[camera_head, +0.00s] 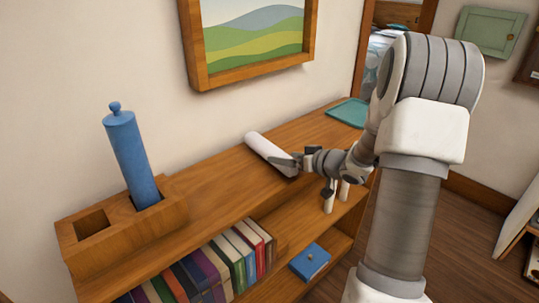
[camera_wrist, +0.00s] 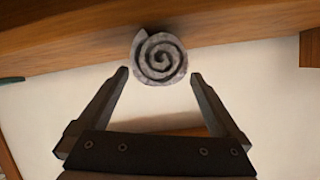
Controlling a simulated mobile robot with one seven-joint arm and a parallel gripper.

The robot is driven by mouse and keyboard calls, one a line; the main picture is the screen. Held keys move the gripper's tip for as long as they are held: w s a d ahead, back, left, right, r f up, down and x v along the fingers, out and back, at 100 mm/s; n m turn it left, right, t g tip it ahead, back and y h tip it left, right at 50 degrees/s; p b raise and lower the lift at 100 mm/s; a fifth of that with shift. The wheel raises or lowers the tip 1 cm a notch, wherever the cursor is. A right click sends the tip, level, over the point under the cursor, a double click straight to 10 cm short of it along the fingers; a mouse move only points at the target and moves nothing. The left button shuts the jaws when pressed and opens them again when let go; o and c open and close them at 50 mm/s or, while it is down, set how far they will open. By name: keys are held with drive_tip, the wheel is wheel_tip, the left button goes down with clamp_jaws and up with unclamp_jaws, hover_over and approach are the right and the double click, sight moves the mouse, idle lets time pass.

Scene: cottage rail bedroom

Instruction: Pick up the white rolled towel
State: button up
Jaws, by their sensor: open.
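The white rolled towel (camera_head: 268,153) lies on the top board of the wooden shelf, pointing from the wall toward the front edge. Its spiral end (camera_wrist: 159,58) faces the wrist camera. My gripper (camera_head: 292,160) is at the towel's near end. In the wrist view my gripper (camera_wrist: 159,74) is open, with one finger on each side below the spiral end. I see gaps between the fingertips and the towel; whether either finger touches it from another side is hidden.
The wooden shelf top (camera_head: 210,190) also holds a wooden block (camera_head: 125,230) with a blue cylinder (camera_head: 132,158) standing in it, and a teal tray (camera_head: 349,112). Books (camera_head: 215,268) and a blue box (camera_head: 310,262) sit on lower shelves. A framed picture (camera_head: 250,40) hangs above.

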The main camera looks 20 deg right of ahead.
sight(269, 153)
drive_tip(key=x, duration=0.3)
drive_tip(key=shift+w+f, duration=0.3)
